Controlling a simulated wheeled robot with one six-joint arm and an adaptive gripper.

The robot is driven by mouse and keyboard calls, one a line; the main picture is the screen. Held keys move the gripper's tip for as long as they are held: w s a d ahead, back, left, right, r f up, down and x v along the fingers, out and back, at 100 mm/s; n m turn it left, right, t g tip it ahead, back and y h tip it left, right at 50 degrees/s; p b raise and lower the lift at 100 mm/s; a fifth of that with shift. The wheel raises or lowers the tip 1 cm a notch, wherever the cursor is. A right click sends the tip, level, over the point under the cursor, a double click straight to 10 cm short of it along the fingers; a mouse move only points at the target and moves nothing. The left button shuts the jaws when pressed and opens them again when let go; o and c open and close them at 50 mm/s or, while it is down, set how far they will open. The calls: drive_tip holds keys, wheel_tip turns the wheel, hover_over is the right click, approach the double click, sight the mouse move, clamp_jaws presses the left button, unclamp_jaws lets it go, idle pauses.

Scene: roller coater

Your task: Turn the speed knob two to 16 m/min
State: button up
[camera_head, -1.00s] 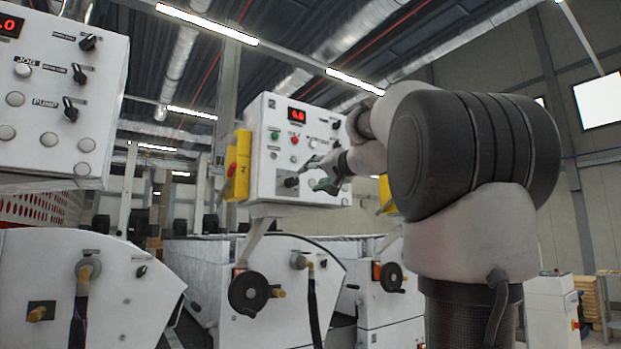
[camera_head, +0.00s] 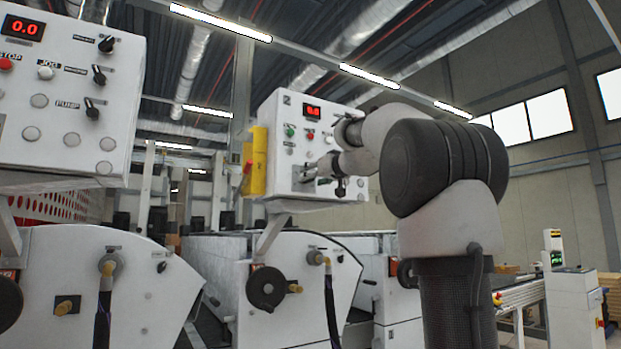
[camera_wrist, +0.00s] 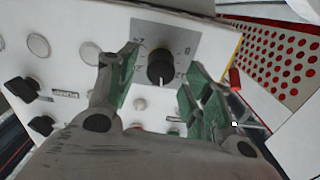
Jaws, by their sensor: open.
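The white control box marked 2 (camera_head: 277,150) stands in the middle of the head view. Its red display (camera_head: 313,111) seems to read 0.0, though the digits are small. In the wrist view a black knob (camera_wrist: 160,68) sits on a grey dial plate (camera_wrist: 176,42) with printed numbers. My gripper (camera_wrist: 160,80) is open, its green-padded fingers on either side of this knob, with visible gaps. I cannot tell how deep the fingertips reach. In the head view my gripper (camera_head: 318,173) is at the lower part of the box, and the arm hides the box's right side.
A second control box (camera_head: 62,100) with a 0.0 display stands at the left. A yellow box (camera_head: 255,162) is fixed to box 2's left side. Below are white machine housings with a black handwheel (camera_head: 267,288). Other black knobs (camera_wrist: 22,89) are on the panel in the wrist view.

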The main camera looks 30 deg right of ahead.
drive_tip(key=shift+w, duration=1.2)
drive_tip(key=shift+c, duration=0.3)
drive_tip(key=c, duration=1)
drive_tip(key=shift+r+m, duration=0.1)
drive_tip(key=shift+m, duration=1.2)
drive_tip(key=shift+s, duration=0.1)
